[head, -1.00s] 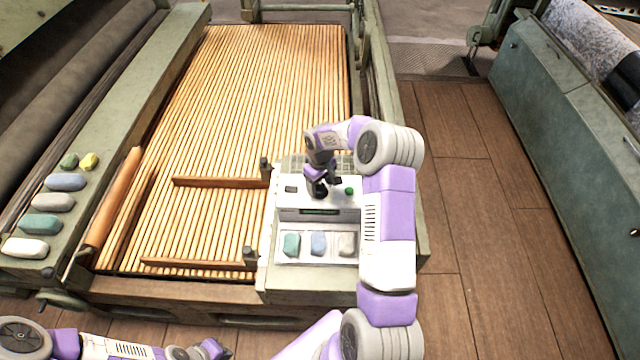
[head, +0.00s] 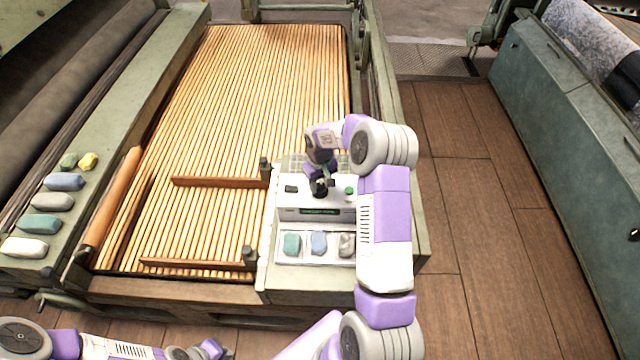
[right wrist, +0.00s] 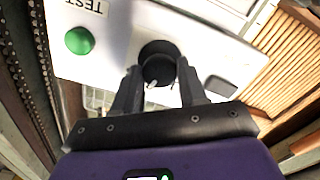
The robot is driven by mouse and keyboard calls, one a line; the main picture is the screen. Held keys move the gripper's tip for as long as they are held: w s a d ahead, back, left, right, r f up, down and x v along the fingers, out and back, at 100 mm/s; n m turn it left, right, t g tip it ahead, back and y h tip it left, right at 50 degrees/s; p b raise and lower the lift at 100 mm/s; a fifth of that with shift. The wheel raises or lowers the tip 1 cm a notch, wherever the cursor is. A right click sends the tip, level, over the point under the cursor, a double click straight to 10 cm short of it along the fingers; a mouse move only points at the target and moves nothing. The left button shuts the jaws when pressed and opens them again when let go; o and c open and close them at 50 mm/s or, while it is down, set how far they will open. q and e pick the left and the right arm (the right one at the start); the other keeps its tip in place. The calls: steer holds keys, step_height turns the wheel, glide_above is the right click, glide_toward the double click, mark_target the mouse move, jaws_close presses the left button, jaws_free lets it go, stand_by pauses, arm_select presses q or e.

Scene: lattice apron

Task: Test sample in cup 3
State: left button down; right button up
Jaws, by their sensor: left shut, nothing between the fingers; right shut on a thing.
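A white tester panel (head: 332,212) stands at the right front of the slatted bed. It carries a round black knob, seen in the right wrist view (right wrist: 158,62), a green button (right wrist: 79,41) marked TEST and a dark rectangular part (right wrist: 221,86). My right gripper (right wrist: 159,72) is shut on the black knob, one finger on each side; in the head view it partly hides the knob. I cannot read the knob's setting. A small dark display (head: 319,211) has green text too small to read. My left gripper (head: 216,350) is shut and empty, low in front.
Several coloured lumps, including a white one (head: 25,248), lie on the left ledge. Wooden bars (head: 200,263) lie across the slatted bed (head: 250,100) left of the tester. A wooden roller (head: 113,200) lies along its left side. Clear floor (head: 470,210) is at the right.

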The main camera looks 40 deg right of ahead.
mark_target(320, 186)
steer(key=m, duration=0.3)
steer(key=shift+m, duration=1.5)
steer(key=o, duration=1.1)
steer(key=shift+c, duration=0.2)
steer(key=shift+r, duration=0.1)
step_height(320, 186, up, 7)
steer(key=shift+r+p, duration=0.2)
steer(key=shift+p, duration=0.4)
